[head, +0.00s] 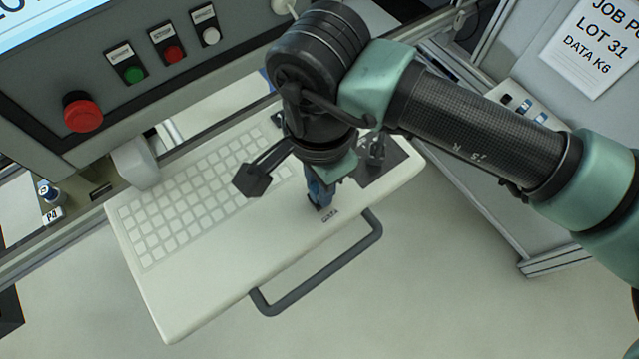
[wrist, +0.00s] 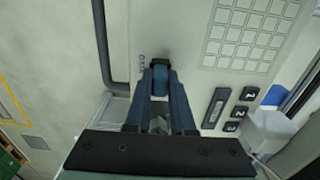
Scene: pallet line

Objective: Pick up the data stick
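The data stick (wrist: 160,77) shows as a small blue piece with a dark end, between my fingertips in the wrist view. It is at the keyboard panel (head: 190,285), beside a small printed label that reads DATA in the head view. My gripper (head: 320,198) points down at the panel's front edge area. In the wrist view my gripper (wrist: 160,68) has its fingertips against both sides of the stick and looks shut on it. The stick's lower end is hidden, so I cannot tell whether it sits in a port.
A grey bar handle (head: 318,272) runs along the panel's front edge, close to my gripper. The control box with a red stop button (head: 83,112) stands behind at left. A tray with small blue-and-white pieces (head: 525,107) is at right. Open floor lies in front.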

